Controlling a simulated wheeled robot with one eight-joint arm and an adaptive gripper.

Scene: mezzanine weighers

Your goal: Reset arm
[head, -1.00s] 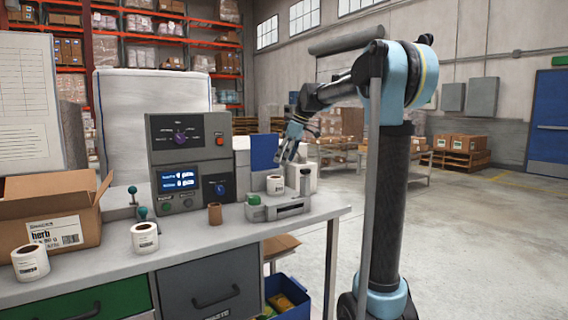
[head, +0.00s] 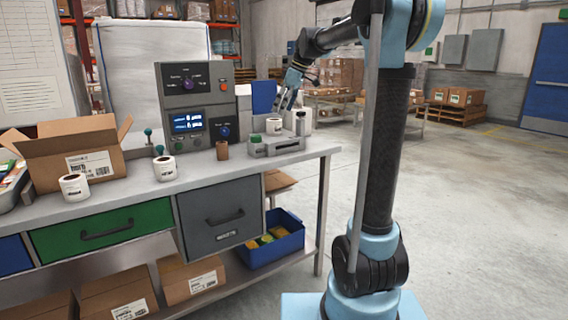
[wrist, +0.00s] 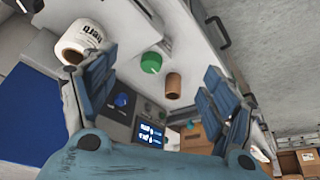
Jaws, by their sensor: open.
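My gripper (head: 287,98) is open and empty in the head view, above the right end of the workbench. It hangs just above a white label roll (head: 274,126) that stands on a small grey device with a green knob (head: 255,137). In the wrist view the two blue-padded fingers (wrist: 165,98) are spread wide with nothing between their tips. The label roll (wrist: 78,42) shows there beyond the left finger, apart from the grip. My arm reaches in from the right, bent at the elbow.
The workbench (head: 215,175) holds a control box (head: 196,105), a brown cup-like roll (head: 222,150), two more label rolls (head: 165,168) and an open carton (head: 75,155). A blue bin (head: 272,240) sits on the lower shelf. The floor at right is clear.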

